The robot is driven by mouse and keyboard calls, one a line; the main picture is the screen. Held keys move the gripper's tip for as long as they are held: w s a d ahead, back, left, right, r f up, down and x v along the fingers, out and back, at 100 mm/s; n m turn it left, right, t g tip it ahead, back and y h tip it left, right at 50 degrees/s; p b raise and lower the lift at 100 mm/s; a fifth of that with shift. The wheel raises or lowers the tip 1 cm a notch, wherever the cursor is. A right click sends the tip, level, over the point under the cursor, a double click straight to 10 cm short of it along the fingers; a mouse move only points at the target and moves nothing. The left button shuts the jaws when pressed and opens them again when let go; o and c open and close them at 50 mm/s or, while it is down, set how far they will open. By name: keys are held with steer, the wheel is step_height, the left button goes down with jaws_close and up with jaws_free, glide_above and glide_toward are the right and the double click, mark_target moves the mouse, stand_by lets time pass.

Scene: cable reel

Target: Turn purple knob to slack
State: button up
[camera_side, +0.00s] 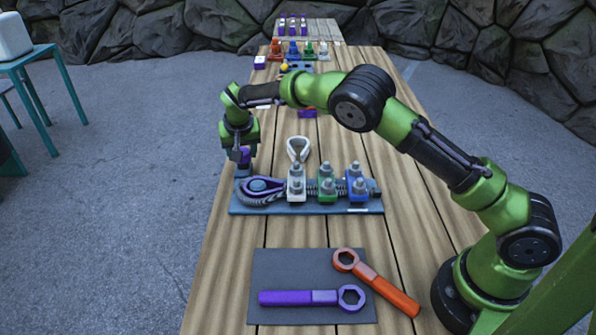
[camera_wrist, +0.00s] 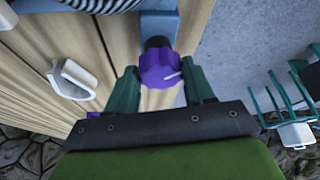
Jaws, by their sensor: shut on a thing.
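The purple knob (camera_wrist: 158,68) sits on a short dark shaft on a small blue block (camera_wrist: 160,26) at the table's edge. Its white pointer line points right and slightly up in the wrist view. My gripper (camera_wrist: 161,72) has one green finger on each side of the knob and is shut on it. In the side view my gripper (camera_side: 243,155) reaches down over the knob (camera_side: 245,158) at the left of the blue baseplate (camera_side: 240,209). No slack mark is readable.
The baseplate carries a purple-and-grey cable coil (camera_side: 261,189) and white, green and blue clamp blocks with bolts. A white hook (camera_side: 299,148) stands behind them. A purple wrench (camera_side: 300,297) lies on a dark mat (camera_side: 290,265), with an orange wrench (camera_side: 385,288) across its right edge.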

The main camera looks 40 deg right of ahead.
steer(key=shift+c, duration=0.4)
steer(key=shift+n, duration=0.4)
steer(key=n, duration=0.1)
steer(key=n+y, duration=0.1)
steer(key=n, duration=0.1)
steer(key=n+y, duration=0.1)
steer(key=shift+d+n+t, duration=0.25)
steer(key=shift+n+t, duration=0.05)
steer(key=n+y, duration=0.2)
steer(key=n, duration=0.3)
steer(key=shift+r, duration=0.1)
steer(key=o, duration=1)
steer(key=shift+o, duration=0.2)
